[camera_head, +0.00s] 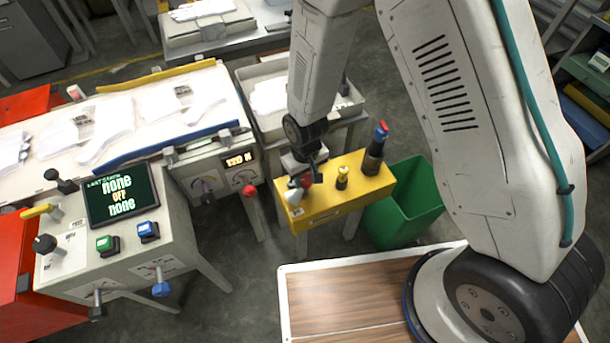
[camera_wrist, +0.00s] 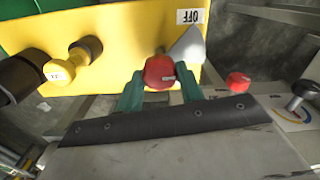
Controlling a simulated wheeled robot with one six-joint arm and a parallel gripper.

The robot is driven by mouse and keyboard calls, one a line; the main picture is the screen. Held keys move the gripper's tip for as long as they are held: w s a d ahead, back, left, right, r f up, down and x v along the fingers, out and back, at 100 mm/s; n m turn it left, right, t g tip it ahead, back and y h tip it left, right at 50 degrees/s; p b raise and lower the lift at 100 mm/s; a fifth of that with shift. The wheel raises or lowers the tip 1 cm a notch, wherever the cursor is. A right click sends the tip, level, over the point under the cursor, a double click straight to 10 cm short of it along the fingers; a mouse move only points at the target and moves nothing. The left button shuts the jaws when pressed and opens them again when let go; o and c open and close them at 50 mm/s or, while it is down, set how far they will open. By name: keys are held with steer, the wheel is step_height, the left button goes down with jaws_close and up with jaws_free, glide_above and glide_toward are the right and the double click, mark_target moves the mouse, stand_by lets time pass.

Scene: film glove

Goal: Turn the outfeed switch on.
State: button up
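A yellow box (camera_head: 335,207) carries a lever with a red knob (camera_wrist: 159,72), which looks like the outfeed switch. A white cone-shaped piece (camera_wrist: 188,48) stands beside the knob, and an OFF label (camera_wrist: 189,16) is near the box edge, upside down in the wrist view. My gripper (camera_wrist: 160,78) has its two green fingers apart, one on each side of the red knob. Narrow gaps seem to show, so I cannot tell any contact. In the head view my gripper (camera_head: 308,178) is over the left end of the box and partly hides the knob.
A green bin (camera_head: 405,205) stands to the right. A console (camera_head: 120,250) with a screen (camera_head: 120,196) reading "none OFF none" is at left. Another red knob (camera_head: 250,191) is nearby.

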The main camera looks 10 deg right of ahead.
steer(key=shift+m, duration=0.3)
steer(key=m, duration=0.3)
steer(key=shift+m, duration=0.3)
steer(key=m, duration=0.4)
steer(key=shift+m, duration=0.3)
steer(key=m, duration=0.4)
steer(key=shift+m, duration=2.5)
steer(key=o, duration=1)
